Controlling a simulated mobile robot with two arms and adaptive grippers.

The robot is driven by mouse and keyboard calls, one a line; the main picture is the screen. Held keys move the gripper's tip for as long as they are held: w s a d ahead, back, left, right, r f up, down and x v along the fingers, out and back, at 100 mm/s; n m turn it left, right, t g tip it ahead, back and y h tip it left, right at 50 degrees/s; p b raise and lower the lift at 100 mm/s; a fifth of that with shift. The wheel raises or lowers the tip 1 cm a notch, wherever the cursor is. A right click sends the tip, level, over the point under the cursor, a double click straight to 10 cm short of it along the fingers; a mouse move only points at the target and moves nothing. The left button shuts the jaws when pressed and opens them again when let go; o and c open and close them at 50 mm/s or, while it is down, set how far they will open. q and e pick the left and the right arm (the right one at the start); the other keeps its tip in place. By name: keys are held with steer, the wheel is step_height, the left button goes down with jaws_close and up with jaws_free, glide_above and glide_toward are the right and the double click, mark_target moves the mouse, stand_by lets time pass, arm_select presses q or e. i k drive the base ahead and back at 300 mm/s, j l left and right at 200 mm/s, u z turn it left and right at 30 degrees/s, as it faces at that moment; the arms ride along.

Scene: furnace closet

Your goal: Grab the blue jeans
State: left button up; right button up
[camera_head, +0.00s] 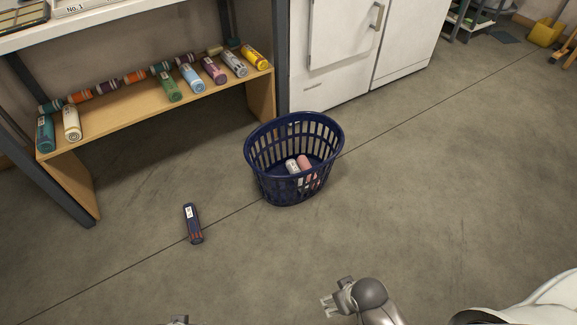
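I cannot make out any jeans in the head view. A dark blue elongated item (193,223) with a pale label and orange bands lies alone on the floor, left of the basket. My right gripper (326,305) is at the bottom edge, right of centre, with its fingers apart and nothing between them. It is well short of the basket and the dark blue item. Only a small grey tip of my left gripper (180,320) shows at the bottom edge, so its fingers are hidden.
A dark blue laundry basket (273,188) stands on the floor with a white and a pink item inside. A wooden shelf (130,118) at upper left holds several colourful bottles. A white cabinet (340,55) stands behind. The floor between is clear.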

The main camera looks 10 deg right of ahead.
mark_target(195, 233)
steer(key=i+l+u, duration=0.1)
steer(key=u, duration=0.3)
steer(key=i+l+u, duration=0.25)
steer(key=u, duration=0.15)
steer(key=i+l+u, duration=0.25)
steer(key=u, duration=0.2)
